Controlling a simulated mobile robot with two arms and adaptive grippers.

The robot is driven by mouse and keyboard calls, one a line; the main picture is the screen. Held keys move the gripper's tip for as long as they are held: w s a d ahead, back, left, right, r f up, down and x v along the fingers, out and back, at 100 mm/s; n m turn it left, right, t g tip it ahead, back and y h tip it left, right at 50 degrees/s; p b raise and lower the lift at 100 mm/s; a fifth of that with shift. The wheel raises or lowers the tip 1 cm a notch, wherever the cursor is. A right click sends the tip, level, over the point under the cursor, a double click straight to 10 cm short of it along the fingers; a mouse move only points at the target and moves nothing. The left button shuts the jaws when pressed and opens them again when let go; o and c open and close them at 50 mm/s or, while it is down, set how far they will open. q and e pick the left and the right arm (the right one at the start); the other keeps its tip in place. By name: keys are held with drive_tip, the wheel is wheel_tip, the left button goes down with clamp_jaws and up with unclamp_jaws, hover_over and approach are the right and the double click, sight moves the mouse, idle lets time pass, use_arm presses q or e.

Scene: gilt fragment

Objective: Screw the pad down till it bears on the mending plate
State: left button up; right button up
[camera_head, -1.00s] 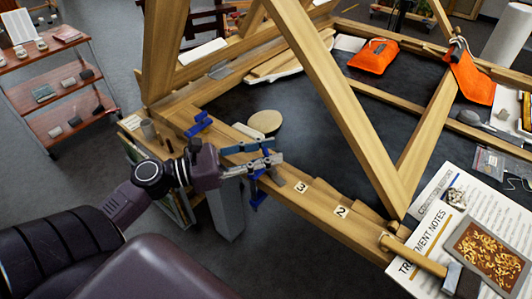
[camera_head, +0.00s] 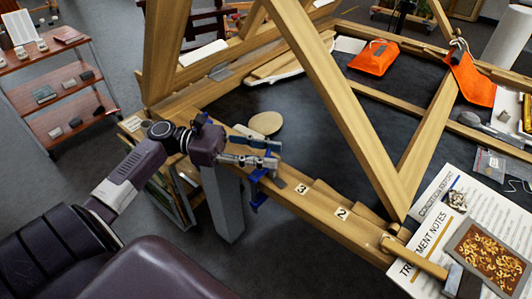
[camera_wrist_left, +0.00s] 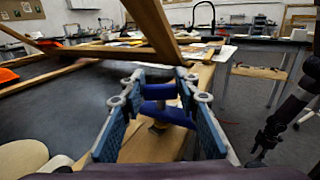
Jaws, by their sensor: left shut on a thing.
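A blue clamp (camera_head: 257,190) sits on the near wooden rail (camera_head: 318,205), its lower part hanging below the rail. My left gripper (camera_head: 272,155) is at the top of this clamp.
Wooden braces (camera_head: 335,95) rise over the black surface (camera_head: 320,125). A round tan disc (camera_head: 265,122) lies behind the gripper. A mallet (camera_head: 425,258) and printed notes (camera_head: 420,235) lie at right. A dark jointed arm (camera_wrist_left: 275,125), perhaps mine, shows at right in the wrist view.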

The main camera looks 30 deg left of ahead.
idle(0.3)
use_arm(q)
drive_tip(key=o, duration=1.2)
drive_tip(key=shift+w+d, duration=0.1)
drive_tip(key=shift+d, duration=0.05)
drive_tip(key=v, duration=1.2)
